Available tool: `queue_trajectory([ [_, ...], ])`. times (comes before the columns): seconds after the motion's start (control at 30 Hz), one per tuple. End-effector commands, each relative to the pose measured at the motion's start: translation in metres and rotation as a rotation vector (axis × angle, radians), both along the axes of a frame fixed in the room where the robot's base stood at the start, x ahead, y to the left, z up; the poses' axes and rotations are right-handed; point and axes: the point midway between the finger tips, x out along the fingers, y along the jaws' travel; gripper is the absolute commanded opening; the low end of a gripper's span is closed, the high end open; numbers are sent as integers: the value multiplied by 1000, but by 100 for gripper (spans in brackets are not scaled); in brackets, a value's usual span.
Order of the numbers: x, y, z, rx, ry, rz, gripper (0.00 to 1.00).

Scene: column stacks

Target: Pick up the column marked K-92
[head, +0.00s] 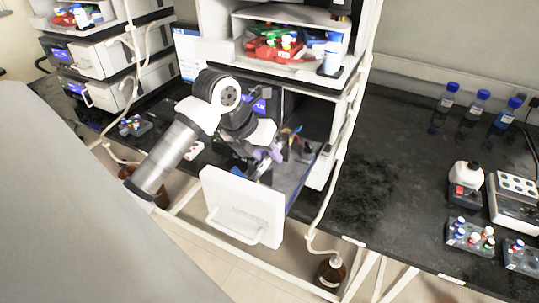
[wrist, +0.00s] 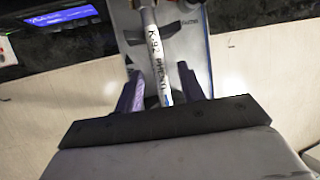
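The column marked K-92 (wrist: 154,50) is a slim grey tube with a white label that reads K-92. In the wrist view it runs lengthwise up the middle of the picture. My gripper (wrist: 160,88) has purple fingers, one on each side of the column, with a gap showing on both sides, so it looks open. In the head view my gripper (head: 268,156) reaches down into an open drawer with a white front (head: 240,207). I cannot make out the column there, as my arm covers much of the drawer.
The drawer belongs to an instrument stack, with a tray of red items and bottles (head: 290,45) on top. A second stack (head: 110,65) stands to the left. The black bench (head: 390,150) at right holds blue-capped bottles (head: 478,100) and vial racks (head: 470,237). A brown bottle (head: 331,270) stands below.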

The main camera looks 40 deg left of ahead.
Motion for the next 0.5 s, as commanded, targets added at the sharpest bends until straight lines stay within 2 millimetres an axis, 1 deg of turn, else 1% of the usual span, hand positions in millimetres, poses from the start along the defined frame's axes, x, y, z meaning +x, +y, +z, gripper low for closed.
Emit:
queue_trajectory([
  [0.07,0,0,0,0,0,0,39],
  [0.1,0,0,0,0,0,0,37],
  [0.3,0,0,0,0,0,0,11],
  [0.4,0,0,0,0,0,0,0],
  [0.5,0,0,0,0,0,0,0],
])
